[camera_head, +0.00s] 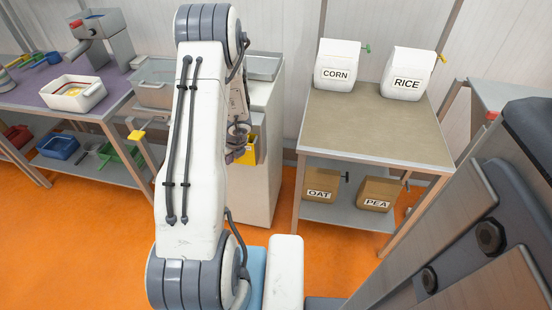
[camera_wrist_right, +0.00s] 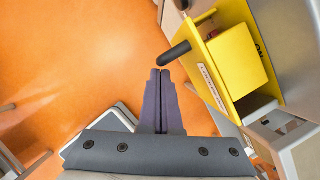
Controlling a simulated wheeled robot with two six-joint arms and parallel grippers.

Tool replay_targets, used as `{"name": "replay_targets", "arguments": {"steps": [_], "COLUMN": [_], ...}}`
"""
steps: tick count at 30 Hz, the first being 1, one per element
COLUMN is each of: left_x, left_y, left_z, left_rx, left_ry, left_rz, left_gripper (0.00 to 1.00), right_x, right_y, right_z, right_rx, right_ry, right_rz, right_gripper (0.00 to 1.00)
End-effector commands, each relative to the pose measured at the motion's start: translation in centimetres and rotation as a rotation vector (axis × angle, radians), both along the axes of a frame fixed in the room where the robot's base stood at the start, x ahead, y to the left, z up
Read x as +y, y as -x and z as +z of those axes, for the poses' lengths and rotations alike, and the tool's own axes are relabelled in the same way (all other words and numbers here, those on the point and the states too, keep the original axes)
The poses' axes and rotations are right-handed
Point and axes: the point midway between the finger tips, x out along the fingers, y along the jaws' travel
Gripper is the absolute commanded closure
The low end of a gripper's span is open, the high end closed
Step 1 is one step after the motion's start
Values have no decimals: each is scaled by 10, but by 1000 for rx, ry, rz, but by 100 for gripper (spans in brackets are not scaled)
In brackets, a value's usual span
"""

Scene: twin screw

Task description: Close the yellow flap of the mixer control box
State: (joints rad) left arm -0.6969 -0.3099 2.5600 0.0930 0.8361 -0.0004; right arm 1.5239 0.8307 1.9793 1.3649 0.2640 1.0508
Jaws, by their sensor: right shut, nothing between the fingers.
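In the head view the yellow part (camera_head: 249,151) shows on the side of the pale mixer cabinet (camera_head: 266,160), partly hidden by my right gripper (camera_head: 237,156). My left gripper is not in view.
A table (camera_head: 368,128) at the right holds white CORN (camera_head: 337,62) and RICE (camera_head: 406,74) bags. A purple bench (camera_head: 38,90) with a white tray (camera_head: 73,93) stands at the left. Orange floor is open below.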

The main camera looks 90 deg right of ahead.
Motion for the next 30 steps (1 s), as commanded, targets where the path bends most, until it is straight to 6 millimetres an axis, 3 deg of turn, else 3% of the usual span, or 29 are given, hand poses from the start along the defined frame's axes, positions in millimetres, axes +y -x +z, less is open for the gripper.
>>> {"name": "replay_targets", "arguments": {"steps": [8, 15, 17, 21, 30], "left_x": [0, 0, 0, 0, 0], "left_y": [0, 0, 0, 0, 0], "left_z": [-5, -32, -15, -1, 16], "left_rx": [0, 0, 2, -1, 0], "left_ry": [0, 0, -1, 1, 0], "left_rz": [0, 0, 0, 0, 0], "left_gripper": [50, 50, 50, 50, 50], "right_x": [2, 24, 26, 33, 44], "right_y": [4, 29, 31, 42, 56], "right_z": [-2, -5, 19, 48, 89], "right_rx": [0, 1, 1, 0, 0], "right_ry": [0, 2, 5, 3, 1], "right_rz": [-1, -13, -9, -13, -15], "right_gripper": [100, 100, 100, 100, 100]}}
